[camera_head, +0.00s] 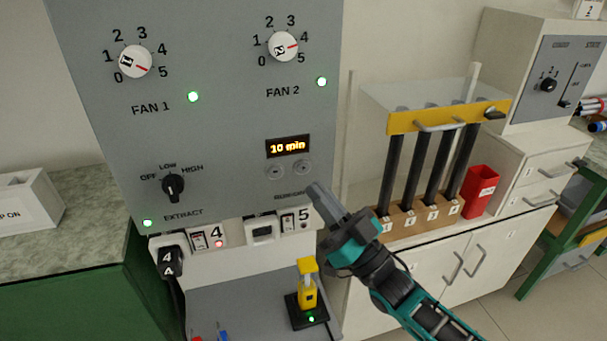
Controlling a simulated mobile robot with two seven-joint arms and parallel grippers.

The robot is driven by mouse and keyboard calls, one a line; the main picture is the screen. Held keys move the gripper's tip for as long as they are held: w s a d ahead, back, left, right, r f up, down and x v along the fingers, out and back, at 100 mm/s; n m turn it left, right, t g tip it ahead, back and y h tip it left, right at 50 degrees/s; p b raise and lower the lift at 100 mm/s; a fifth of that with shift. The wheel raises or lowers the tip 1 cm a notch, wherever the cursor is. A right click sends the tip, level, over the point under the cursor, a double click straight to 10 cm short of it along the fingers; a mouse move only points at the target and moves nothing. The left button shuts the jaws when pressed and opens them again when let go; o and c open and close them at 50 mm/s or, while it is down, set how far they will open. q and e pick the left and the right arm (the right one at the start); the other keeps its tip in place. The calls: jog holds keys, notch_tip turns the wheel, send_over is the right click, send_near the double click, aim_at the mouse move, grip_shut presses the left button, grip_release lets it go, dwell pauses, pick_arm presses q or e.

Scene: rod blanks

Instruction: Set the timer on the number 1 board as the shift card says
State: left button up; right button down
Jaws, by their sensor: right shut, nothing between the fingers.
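A large grey control board (230,110) fills the left and middle of the view. Its timer display (289,147) reads "10 min" in lit orange digits. Below it are two round buttons, a left button (275,172) that seems to bear a minus and a right button (302,168) whose mark is too small to read surely. My right gripper (318,192) is shut and empty. Its tips are just below and right of the right button and partly cover a label there; I cannot tell if they touch the board. My left gripper and a shift card are not in view.
The board also carries the FAN 1 knob (135,62), FAN 2 knob (283,47) and EXTRACT knob (173,187). Sockets (262,229) and a yellow-topped device (307,285) are below. A rod rack (425,215) and red bin (480,190) stand right of my gripper.

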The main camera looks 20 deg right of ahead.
aim_at(303, 168)
jog(key=shift+w+b, duration=0.6)
jog(key=shift+w, duration=1.1)
jog(key=shift+w, duration=0.15)
dwell(0.6)
jog(key=shift+w+a, duration=0.1)
jog(key=shift+w, duration=0.2)
jog(key=shift+w+b, duration=0.35)
jog(key=shift+b, duration=0.05)
dwell(0.6)
jog(key=shift+s, duration=0.15)
jog(key=shift+s+p, duration=0.5)
jog(key=shift+s, duration=0.15)
